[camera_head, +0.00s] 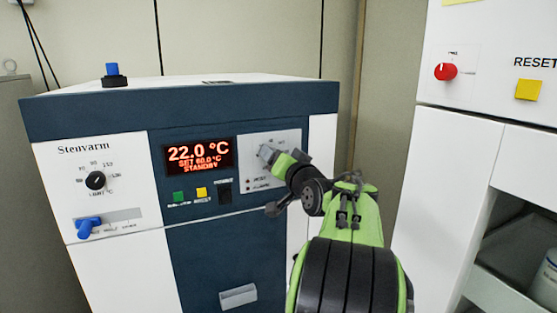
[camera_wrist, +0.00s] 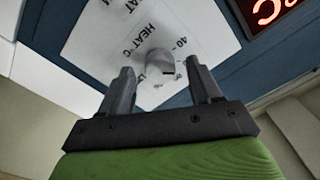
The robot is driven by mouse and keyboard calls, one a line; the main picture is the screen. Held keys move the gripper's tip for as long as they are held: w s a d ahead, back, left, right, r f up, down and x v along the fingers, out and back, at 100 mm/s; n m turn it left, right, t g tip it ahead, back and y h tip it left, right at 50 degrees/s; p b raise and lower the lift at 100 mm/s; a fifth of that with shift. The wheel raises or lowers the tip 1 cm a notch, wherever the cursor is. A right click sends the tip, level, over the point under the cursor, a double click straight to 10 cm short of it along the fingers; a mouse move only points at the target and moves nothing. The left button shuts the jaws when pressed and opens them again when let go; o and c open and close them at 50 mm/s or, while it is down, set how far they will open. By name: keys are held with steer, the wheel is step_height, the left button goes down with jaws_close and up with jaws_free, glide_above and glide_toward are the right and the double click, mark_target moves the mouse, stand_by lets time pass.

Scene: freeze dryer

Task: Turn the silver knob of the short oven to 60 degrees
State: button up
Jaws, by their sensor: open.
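The short oven (camera_head: 110,165) is a white and dark-blue box on the left in the head view. Its display (camera_head: 199,156) reads 22.0 °C, SET 60.0 °C, STANDBY. The silver knob (camera_wrist: 157,63) shows in the wrist view on a white panel marked HEAT °C, with a small dark mark at its edge. My gripper (camera_wrist: 160,72) is open, with one finger on each side of the knob; I cannot tell whether they touch it. In the head view my gripper (camera_head: 280,156) reaches the white panel (camera_head: 284,137) right of the display and covers much of it.
A black dial (camera_head: 96,180) and a blue lever (camera_head: 89,227) are on the oven's left side. Green (camera_head: 178,197) and yellow (camera_head: 201,193) buttons sit below the display. A white cabinet with a red knob (camera_head: 445,71) stands at the right, across a gap.

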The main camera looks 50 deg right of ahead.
steer(key=shift+s, duration=0.1)
steer(key=b+v, duration=0.4)
steer(key=v, duration=1.1)
steer(key=shift+s+a, duration=0.2)
steer(key=shift+s, duration=0.05)
